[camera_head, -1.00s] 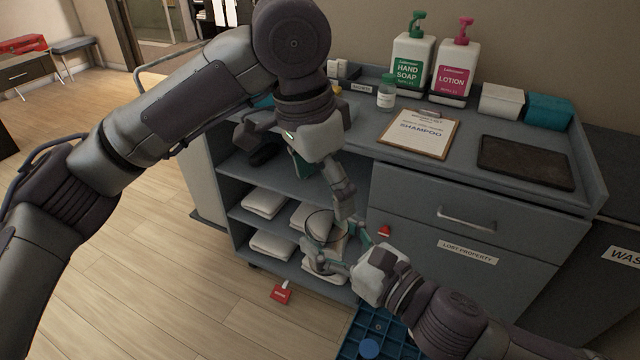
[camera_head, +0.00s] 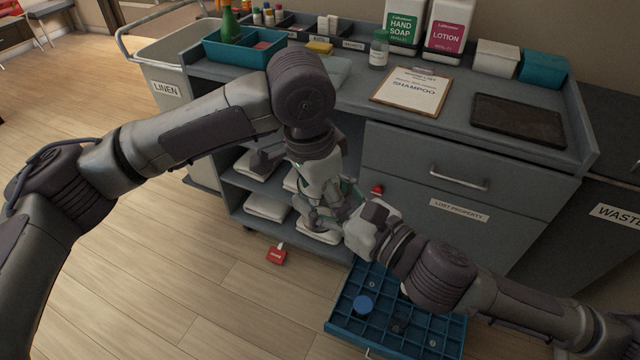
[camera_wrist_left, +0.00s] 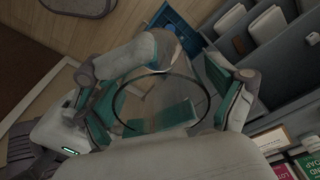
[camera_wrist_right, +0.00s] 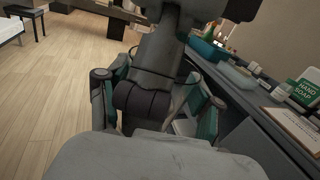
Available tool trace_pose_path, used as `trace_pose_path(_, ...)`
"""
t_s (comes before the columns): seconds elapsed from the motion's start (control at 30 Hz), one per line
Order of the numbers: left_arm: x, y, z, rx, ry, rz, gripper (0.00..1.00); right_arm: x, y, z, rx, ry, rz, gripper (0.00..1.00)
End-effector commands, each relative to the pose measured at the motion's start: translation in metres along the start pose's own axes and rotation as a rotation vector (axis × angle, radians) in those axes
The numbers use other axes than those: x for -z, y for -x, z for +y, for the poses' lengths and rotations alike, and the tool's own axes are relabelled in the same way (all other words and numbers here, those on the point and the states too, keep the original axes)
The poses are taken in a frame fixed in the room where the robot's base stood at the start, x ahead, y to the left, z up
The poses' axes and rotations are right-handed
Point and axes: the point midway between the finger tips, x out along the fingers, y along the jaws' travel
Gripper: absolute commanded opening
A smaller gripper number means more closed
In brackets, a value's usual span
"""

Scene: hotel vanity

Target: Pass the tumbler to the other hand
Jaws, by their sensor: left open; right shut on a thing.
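The tumbler is clear glass with a thin dark rim. In the left wrist view the tumbler (camera_wrist_left: 160,100) shows rim-on between the fingers of my left gripper (camera_wrist_left: 167,98), which are open on either side of it. My right gripper (camera_wrist_right: 155,105) is shut on the tumbler, whose rim shows faintly in the right wrist view. In the head view my left gripper (camera_head: 325,208) comes down from above and my right gripper (camera_head: 345,215) comes in from the right; they meet in front of the cart's shelves. The tumbler is mostly hidden there.
The grey cart (camera_head: 375,160) stands close behind, with folded towels (camera_head: 265,207) on its shelves. A blue compartment tray (camera_head: 385,325) lies below the grippers. A red tag (camera_head: 277,254) is on the floor side. A clipboard (camera_head: 410,92) and a dark tray (camera_head: 518,120) lie on top.

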Motion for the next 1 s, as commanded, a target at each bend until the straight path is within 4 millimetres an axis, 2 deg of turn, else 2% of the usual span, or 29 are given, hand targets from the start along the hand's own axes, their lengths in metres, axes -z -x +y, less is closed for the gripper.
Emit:
trace_pose_path(0.23, 0.0001, -0.0008, -0.0002, 0.0, 0.0, 0.0, 0.94, -0.0007, 0.0, 0.0, 0.0, 0.001, -0.002, 0.23)
trace_pose_path(0.27, 0.0001, -0.0008, -0.0002, 0.0, 0.0, 0.0, 0.91, -0.0007, 0.0, 0.0, 0.0, 0.001, -0.002, 0.23)
trace_pose_path(0.67, 0.0002, -0.0006, 0.0005, -0.001, -0.001, 0.0, 0.24, -0.0008, -0.0001, -0.0001, 0.0, 0.001, -0.002, 0.23)
trace_pose_path(0.7, 0.0004, -0.0002, 0.0006, -0.001, -0.001, 0.001, 0.22, -0.0008, -0.0001, -0.0002, 0.0, 0.001, -0.002, 0.69)
trace_pose_path(0.87, 0.0004, -0.0002, 0.0005, -0.001, -0.001, 0.001, 0.22, -0.0006, -0.0001, -0.0002, 0.0, 0.001, -0.001, 0.95)
trace_pose_path(1.0, 0.0003, -0.0003, 0.0002, 0.0, 0.0, 0.001, 0.22, -0.0004, -0.0001, -0.0001, 0.0, 0.0, -0.001, 0.95)
